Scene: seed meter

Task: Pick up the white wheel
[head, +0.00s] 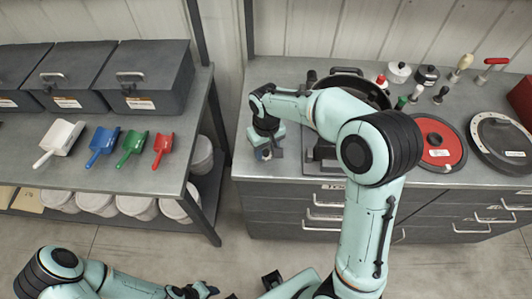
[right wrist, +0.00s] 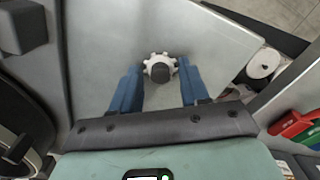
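The white wheel (right wrist: 146,69) is a small toothed disc with a dark round knob at its centre. In the right wrist view it lies on the grey bench top between the tips of my right gripper's blue fingers. My right gripper (right wrist: 158,75) is open, with a finger on each side of the wheel and visible gaps. In the head view the right gripper (head: 266,153) points down over the left front part of the bench; the wheel is mostly hidden there. My left gripper (head: 203,290) is low at the bottom edge, away from the bench; its finger opening is unclear.
The bench (head: 262,100) holds a black round pan (head: 350,78), a black disc with a red centre (head: 440,148), a grey-faced disc (head: 505,143) and several small knobs behind. The left table has coloured scoops (head: 130,148) and dark bins (head: 145,85). A gap separates both tables.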

